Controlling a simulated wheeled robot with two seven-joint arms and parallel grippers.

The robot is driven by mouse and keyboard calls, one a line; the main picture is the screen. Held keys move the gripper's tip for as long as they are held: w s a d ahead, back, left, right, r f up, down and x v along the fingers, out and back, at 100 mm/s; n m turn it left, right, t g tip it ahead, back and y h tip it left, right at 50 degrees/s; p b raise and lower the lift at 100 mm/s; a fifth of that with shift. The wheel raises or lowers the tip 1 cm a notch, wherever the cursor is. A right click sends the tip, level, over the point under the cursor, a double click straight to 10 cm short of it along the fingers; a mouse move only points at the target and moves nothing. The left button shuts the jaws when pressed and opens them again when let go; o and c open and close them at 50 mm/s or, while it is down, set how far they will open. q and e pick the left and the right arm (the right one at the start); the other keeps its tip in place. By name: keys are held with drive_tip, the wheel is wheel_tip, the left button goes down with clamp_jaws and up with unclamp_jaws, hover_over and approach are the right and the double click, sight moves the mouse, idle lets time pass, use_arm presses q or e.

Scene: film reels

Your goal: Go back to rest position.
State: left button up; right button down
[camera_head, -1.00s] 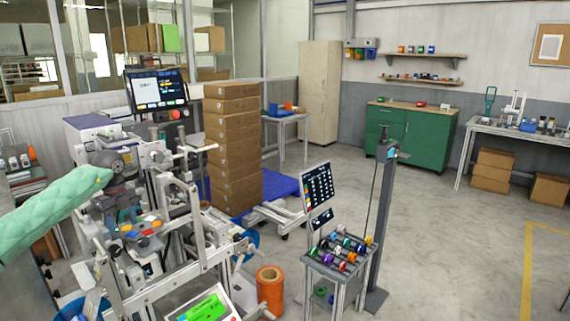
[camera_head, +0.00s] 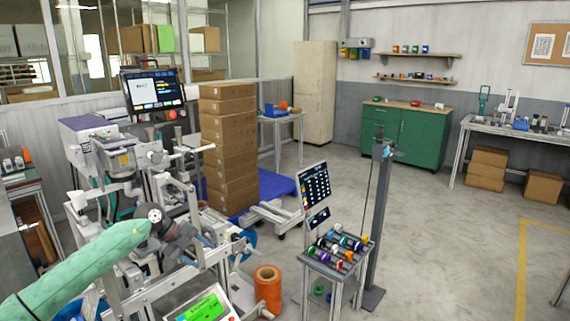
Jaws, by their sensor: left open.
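My left arm, in a green quilted sleeve, comes in from the lower left. My left gripper (camera_head: 196,246) is dark grey and sits in front of the machine (camera_head: 128,157) with the white and grey frame. It is open, and no held object shows at it. Its fingertips are small and partly lost against the machine's rails. My right gripper is not in view.
A small stand (camera_head: 338,256) with colourful reels is right of the machine. An orange spool (camera_head: 267,288) stands on the floor between them. A grey post (camera_head: 381,225) rises behind the stand. Stacked boxes (camera_head: 228,145) stand behind the machine. Floor at right is clear.

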use_arm(q)
drive_tip(key=s+d+r+n+t+h, duration=0.15)
drive_tip(key=s+d+t+h, duration=0.3)
drive_tip(key=d, duration=0.55)
drive_tip(key=s+d+f+n+t+h, duration=0.1)
drive_tip(key=s+d+n+t+h, duration=0.3)
drive_tip(key=d, duration=0.6)
drive_tip(key=s+a+f+n+t+y, duration=0.1)
drive_tip(key=s+a+f+n+y, duration=0.4)
drive_tip(key=s+f+n+y, duration=0.4)
drive_tip(key=s+a+f+n+t+y, duration=0.1)
drive_tip(key=s+a+f+n+y, duration=0.4)
drive_tip(key=s+f+n+y, duration=0.5)
drive_tip(key=s+f+g+h, duration=0.2)
drive_tip(key=s+f+g, duration=0.2)
drive_tip(key=s, duration=0.9)
drive_tip(key=s+d+f+n+g+h, duration=0.1)
drive_tip(key=s+f+g, duration=0.3)
drive_tip(key=s, duration=1)
drive_tip(key=g+h, duration=0.1)
drive_tip(key=g, duration=0.2)
drive_tip(key=shift+f, duration=0.25)
drive_tip(key=shift+n, duration=0.25)
